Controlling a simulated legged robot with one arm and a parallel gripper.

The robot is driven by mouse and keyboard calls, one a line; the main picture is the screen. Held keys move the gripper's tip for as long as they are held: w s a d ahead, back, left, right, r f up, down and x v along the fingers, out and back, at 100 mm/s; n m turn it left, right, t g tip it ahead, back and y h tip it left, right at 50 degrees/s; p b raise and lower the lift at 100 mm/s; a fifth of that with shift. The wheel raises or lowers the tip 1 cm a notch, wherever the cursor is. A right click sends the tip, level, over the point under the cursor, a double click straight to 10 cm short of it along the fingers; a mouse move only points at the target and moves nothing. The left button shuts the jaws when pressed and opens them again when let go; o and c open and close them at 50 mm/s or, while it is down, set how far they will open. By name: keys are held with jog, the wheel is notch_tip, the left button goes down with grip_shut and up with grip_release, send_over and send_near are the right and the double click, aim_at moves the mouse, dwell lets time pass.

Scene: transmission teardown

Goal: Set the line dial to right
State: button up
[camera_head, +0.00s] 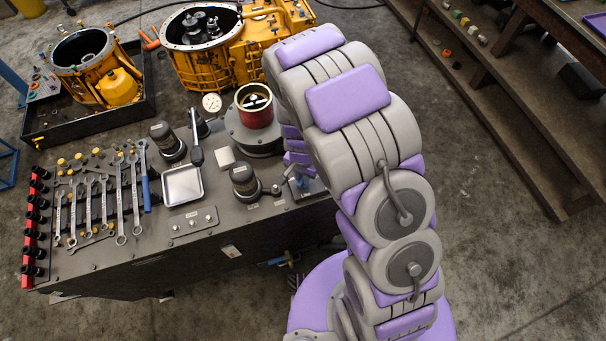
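The workbench (120,270) carries a small labelled plate (195,221) with several small knobs on its front part. A small dark knob (275,190) stands at the bench's right, beside a dark cylinder with a wide base (243,180). My gripper (301,180) is mostly hidden behind my arm.
Wrenches (105,195), a red socket rail (32,228) and a silver tray (183,186) cover the bench's left and middle. A red cylinder on a grey base (256,125) stands behind. The right floor is clear.

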jog(key=o, duration=0.4)
jog(key=shift+a, duration=0.1)
notch_tip(320, 180, up, 17)
jog(key=shift+r+p, duration=0.15)
jog(key=shift+p, duration=0.4)
dwell(0.5)
jog(key=s+d+r+n+b, duration=0.2)
jog(key=s+d, duration=0.2)
jog(key=s, duration=0.4)
jog(key=s+d+r+n+g+b, duration=0.1)
jog(key=s+d, duration=0.3)
jog(key=s, duration=0.5)
jog(key=s+d+r+n+b, duration=0.3)
jog(key=s+r+b, duration=0.1)
jog(key=s, duration=0.4)
jog(key=shift+s+d+g, duration=0.15)
jog(key=shift+d+g, duration=0.25)
